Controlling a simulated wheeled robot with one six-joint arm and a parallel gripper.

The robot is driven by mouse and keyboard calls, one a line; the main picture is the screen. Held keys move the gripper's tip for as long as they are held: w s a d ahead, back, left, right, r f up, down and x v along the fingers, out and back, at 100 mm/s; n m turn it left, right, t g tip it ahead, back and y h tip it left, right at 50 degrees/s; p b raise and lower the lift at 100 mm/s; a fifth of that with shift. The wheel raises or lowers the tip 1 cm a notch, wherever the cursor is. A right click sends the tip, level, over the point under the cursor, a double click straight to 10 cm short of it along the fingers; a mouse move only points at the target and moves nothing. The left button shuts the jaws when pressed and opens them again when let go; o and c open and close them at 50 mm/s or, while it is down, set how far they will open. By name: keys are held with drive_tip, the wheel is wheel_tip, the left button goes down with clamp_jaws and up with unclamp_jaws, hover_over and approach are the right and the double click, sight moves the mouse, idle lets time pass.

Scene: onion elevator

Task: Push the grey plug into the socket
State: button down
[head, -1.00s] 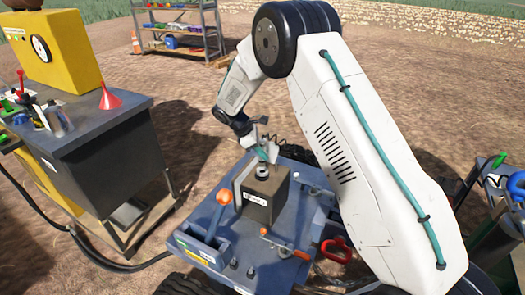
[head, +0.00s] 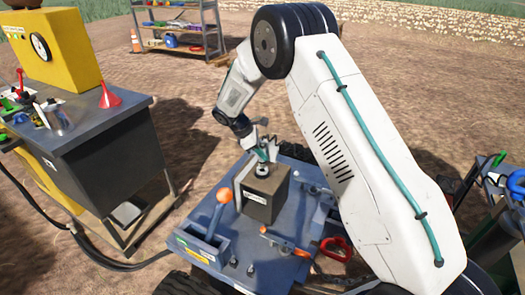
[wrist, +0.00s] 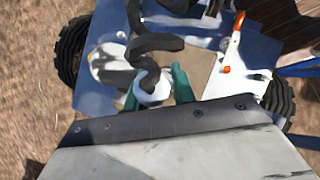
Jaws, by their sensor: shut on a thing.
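My gripper (head: 264,157) has teal fingers and points down over a dark box (head: 265,194) on the blue deck. In the wrist view, the teal fingers (wrist: 156,92) are shut around a light grey plug (wrist: 152,88). A thick black coiled cable (wrist: 152,44) rises from it. In the head view the plug (head: 261,170) shows as a small pale and dark piece just under the fingers, at the top of the box. The socket is hidden under the plug and gripper. I cannot tell how deep the plug sits.
An orange-knobbed lever (head: 224,196) stands left of the box. A dark bench (head: 100,130) with a red funnel is at left. A shelf (head: 180,30) stands behind.

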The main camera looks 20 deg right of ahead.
sight(262, 147)
drive_tip(key=shift+f, duration=1.9)
drive_tip(key=c, duration=0.7)
unclamp_jaws()
drive_tip(key=shift+r, duration=0.1)
drive_tip(key=shift+r, duration=3.4)
